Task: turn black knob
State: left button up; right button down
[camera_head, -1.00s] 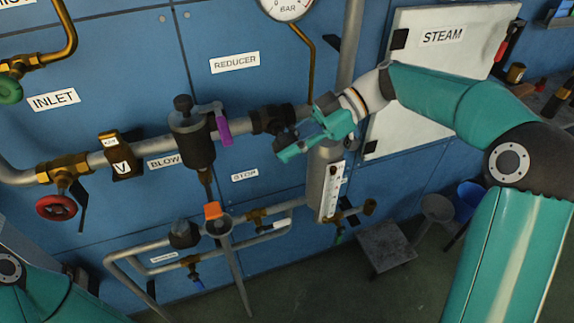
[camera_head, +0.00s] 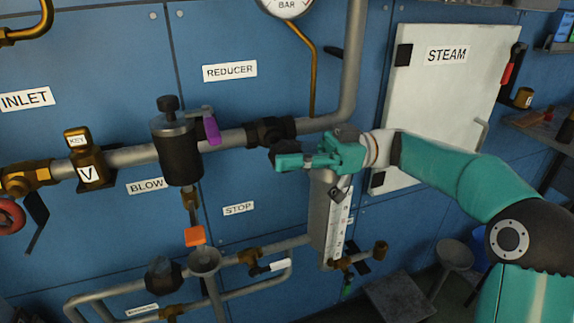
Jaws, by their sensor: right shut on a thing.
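My right gripper (camera_head: 283,158) is in front of the pipe, just below a black valve fitting (camera_head: 269,131) under the REDUCER label. Its teal fingers are shut on a small dark piece, which looks like the black knob of that fitting. The fingers mostly hide it, so its shape and angle cannot be told. Another black knob (camera_head: 168,103) tops the dark cylinder (camera_head: 178,150) to the left. A further black knob (camera_head: 163,273) sits on the lower pipe. Both are apart from my gripper. My left gripper is not in view.
A purple lever (camera_head: 211,129) stands beside the cylinder. Below are an orange handle (camera_head: 195,236), a grey funnel (camera_head: 205,260) and a white-handled valve (camera_head: 270,268). A gauge tube (camera_head: 338,228) hangs under my right gripper. A white STEAM door (camera_head: 447,95) is behind my right arm.

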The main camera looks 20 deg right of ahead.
jog(key=shift+f, duration=0.1)
jog(key=c, duration=1)
grip_release()
jog(key=shift+c, duration=0.2)
jog(key=shift+d, duration=0.15)
jog(key=d+f, duration=0.1)
jog(key=d, duration=1)
jog(key=shift+w+d+f, duration=0.25)
jog(key=shift+d+f, duration=0.05)
jog(key=shift+d, duration=0.1)
